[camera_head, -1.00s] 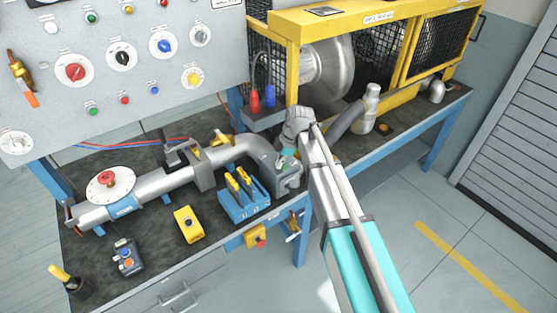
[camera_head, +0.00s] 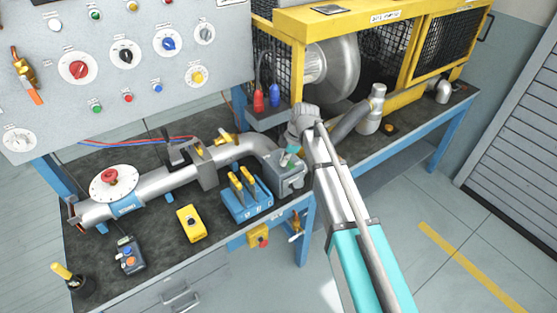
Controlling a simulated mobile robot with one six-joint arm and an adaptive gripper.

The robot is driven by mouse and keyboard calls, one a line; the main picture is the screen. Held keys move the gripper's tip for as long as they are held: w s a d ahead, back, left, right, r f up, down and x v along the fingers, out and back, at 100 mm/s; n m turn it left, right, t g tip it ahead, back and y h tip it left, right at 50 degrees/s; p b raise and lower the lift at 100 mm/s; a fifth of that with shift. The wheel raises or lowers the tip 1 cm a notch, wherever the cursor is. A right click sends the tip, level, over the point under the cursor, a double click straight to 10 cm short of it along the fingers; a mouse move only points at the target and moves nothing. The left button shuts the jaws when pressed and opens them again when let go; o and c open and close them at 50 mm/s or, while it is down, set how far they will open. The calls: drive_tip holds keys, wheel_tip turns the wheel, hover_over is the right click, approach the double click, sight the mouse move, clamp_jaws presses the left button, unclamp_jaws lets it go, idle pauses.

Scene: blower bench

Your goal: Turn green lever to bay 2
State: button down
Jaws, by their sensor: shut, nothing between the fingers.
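A small green piece (camera_head: 291,151), which looks like the green lever, shows on top of a grey box (camera_head: 288,174) at the right end of the silver pipe. It is partly covered by my arm, so its angle and any bay marks are too small to read. My gripper (camera_head: 304,118) is shut and empty at the end of my arm, above and just right of the green piece. My arm hides most of it, and I cannot tell whether it touches the lever.
A blue block with yellow-handled levers (camera_head: 247,198) stands left of the grey box. A yellow button box (camera_head: 190,223) and a grey control box (camera_head: 129,256) lie farther left. The yellow blower cage (camera_head: 300,50) stands behind. The bench's front edge runs close by.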

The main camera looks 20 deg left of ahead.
drive_tip(key=shift+w+a, duration=0.1)
idle(0.3)
drive_tip(key=shift+s+a, duration=0.4)
drive_tip(key=shift+s, duration=0.05)
drive_tip(key=shift+s+a, duration=0.7)
drive_tip(key=p+v, duration=0.9)
drive_tip(key=shift+a+r, duration=0.3)
drive_tip(key=shift+r, duration=0.2)
